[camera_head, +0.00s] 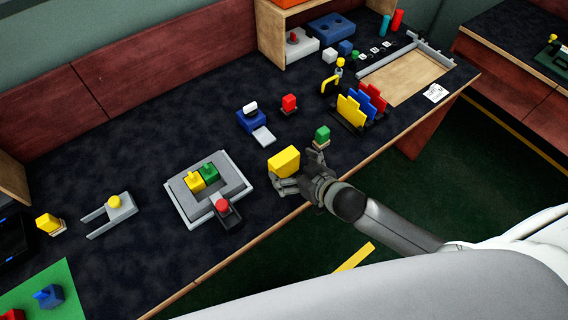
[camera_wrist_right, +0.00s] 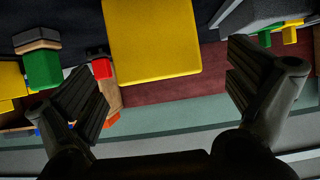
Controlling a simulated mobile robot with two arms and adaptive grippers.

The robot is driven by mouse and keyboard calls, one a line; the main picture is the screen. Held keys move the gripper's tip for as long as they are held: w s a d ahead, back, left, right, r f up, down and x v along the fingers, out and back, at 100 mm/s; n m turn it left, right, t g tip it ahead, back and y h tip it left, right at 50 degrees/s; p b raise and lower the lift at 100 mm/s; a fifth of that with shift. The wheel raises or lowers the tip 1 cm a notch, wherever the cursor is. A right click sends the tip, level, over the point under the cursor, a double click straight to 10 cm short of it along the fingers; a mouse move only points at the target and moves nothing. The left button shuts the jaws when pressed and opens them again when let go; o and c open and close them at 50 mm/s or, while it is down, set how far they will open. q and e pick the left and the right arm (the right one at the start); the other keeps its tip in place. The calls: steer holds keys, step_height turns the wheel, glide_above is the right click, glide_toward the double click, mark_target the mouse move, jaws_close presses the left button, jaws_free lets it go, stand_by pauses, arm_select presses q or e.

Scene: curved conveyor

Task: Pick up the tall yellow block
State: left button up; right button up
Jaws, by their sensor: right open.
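The tall yellow block (camera_head: 284,160) stands near the front edge of the dark table in the head view. My right gripper (camera_head: 288,184) is right at its near side. In the right wrist view the yellow block (camera_wrist_right: 152,40) fills the upper middle, in line with the gap between the two dark fingers of my right gripper (camera_wrist_right: 165,88). The fingers are spread wide, with a gap on each side of the block; no contact shows there. The block's lower part is partly hidden by the gripper in the head view. My left gripper is not in view.
A green block (camera_head: 322,134) on a small base stands just right of the yellow block. A grey tray (camera_head: 239,190) with yellow and green pieces lies to the left. A rack of coloured plates (camera_head: 351,110) stands behind right. The table's wooden front edge (camera_head: 250,236) is close.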

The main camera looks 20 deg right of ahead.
mark_target(288, 163)
steer(key=shift+p+x, duration=0.45)
steer(key=shift+x, duration=2.05)
steer(key=shift+w+d, duration=0.1)
steer(key=shift+d, duration=0.05)
steer(key=shift+c, duration=0.4)
steer(key=c, duration=1)
steer(key=shift+r, duration=0.15)
